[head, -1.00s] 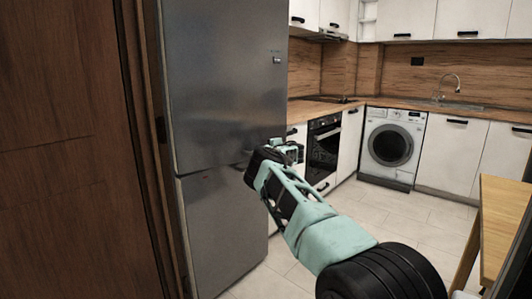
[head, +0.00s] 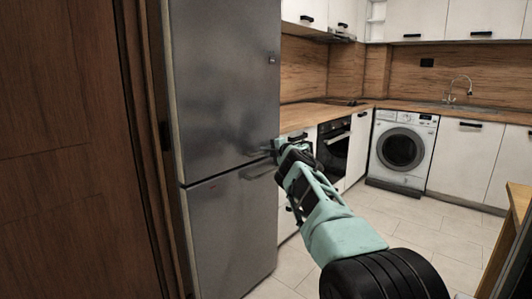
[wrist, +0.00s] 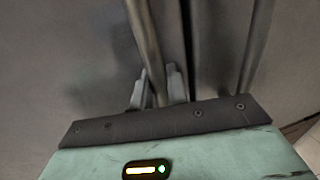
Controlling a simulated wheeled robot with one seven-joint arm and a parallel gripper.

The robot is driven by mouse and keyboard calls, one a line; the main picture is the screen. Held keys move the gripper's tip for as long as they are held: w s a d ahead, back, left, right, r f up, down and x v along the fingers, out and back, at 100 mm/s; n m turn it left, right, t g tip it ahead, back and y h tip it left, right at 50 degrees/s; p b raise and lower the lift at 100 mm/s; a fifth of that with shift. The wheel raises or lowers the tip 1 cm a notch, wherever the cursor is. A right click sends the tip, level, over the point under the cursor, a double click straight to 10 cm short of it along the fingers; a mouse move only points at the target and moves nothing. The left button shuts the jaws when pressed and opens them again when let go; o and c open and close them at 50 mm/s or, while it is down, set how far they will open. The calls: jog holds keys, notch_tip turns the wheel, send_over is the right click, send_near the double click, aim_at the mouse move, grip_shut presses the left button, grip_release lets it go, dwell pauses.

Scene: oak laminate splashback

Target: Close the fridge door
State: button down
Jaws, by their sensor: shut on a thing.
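The tall grey fridge has an upper door (head: 225,90) and a lower door (head: 235,235), with a dark seam between them. The upper door looks flush or nearly flush with the lower one; a small gap cannot be ruled out. My gripper (head: 277,150) is at the right end of the seam. In the wrist view my gripper (wrist: 158,88) has its two fingers on either side of a grey handle bar (wrist: 146,38), shut on it. A second handle bar (wrist: 256,45) runs free to the right, across the dark seam (wrist: 187,45).
A brown wooden panel (head: 70,150) stands close at the left. White cabinets, an oven (head: 333,147) and a washing machine (head: 402,150) line the back. A wooden table (head: 517,215) edges in at the right. Tiled floor (head: 440,235) is clear between.

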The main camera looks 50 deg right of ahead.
jog(key=shift+w+a+r, duration=0.15)
jog(key=shift+w+r, duration=0.05)
jog(key=shift+w, duration=0.1)
jog(key=c, duration=1.5)
grip_release()
jog(key=shift+w+f, duration=0.1)
jog(key=shift+o, duration=0.2)
jog(key=shift+s, duration=0.2)
jog(key=shift+s, duration=0.2)
jog(key=v, duration=1.6)
jog(key=shift+s, duration=0.45)
